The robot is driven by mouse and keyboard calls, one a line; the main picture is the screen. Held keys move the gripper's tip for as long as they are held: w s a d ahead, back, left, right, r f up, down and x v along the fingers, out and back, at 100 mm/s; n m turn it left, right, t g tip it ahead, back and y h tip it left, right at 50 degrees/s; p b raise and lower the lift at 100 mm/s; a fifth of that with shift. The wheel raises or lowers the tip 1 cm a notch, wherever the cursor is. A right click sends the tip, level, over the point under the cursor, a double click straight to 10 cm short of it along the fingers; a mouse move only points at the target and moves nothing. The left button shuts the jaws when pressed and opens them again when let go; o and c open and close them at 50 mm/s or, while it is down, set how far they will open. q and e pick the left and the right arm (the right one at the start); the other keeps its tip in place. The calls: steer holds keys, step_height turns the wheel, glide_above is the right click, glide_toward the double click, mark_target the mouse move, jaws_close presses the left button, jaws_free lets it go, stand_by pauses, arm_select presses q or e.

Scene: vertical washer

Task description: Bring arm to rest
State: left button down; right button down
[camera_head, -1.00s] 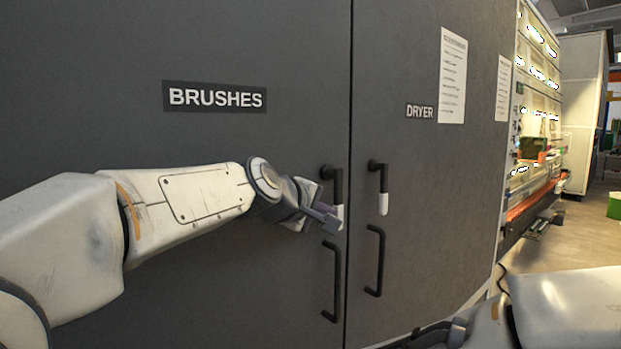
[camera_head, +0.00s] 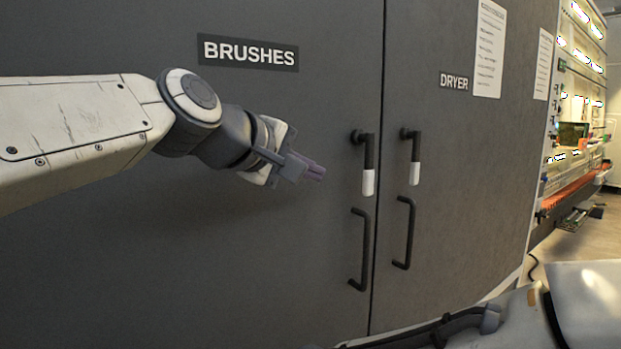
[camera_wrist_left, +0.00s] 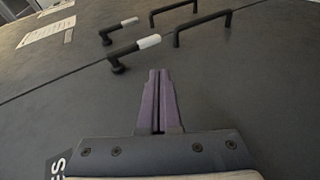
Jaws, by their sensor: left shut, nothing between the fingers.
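My left arm comes in from the left in the head view, in front of the dark grey BRUSHES door (camera_head: 250,250). Its gripper (camera_head: 316,172) is shut and empty, left of the BRUSHES door's lever handle (camera_head: 368,170) and apart from it. In the left wrist view the purple fingers (camera_wrist_left: 158,78) are together with nothing between them. The lever handle (camera_wrist_left: 134,50) shows beyond them there. My right arm shows in part at the lower right of the head view; its gripper cannot be made out.
The DRYER door (camera_head: 465,180) is shut beside the BRUSHES door, with its own white-tipped lever (camera_head: 414,160). Black pull handles (camera_head: 362,250) stick out below the levers. Paper sheets (camera_head: 489,50) hang on the DRYER door. A lit shelf unit (camera_head: 578,100) stands at right.

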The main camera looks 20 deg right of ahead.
stand_by(0.3)
arm_select(q)
steer(key=s+a+f+m+g+y+p, duration=0.25)
steer(key=s+f, duration=0.25)
steer(key=f, duration=0.3)
steer(key=s+a+f+m+g+y+p, duration=0.25)
steer(key=s+f+m, duration=0.2)
steer(key=f, duration=0.45)
steer(key=s+a+f+m+g+y+p, duration=0.2)
steer(key=s+a+f+m+g+y, duration=0.1)
steer(key=s+a+f, duration=0.9)
steer(key=s+a+m+y, duration=0.1)
steer(key=s+a+m, duration=0.1)
steer(key=s, duration=0.1)
steer(key=shift+f+m+y, duration=0.3)
steer(key=shift+y, duration=0.1)
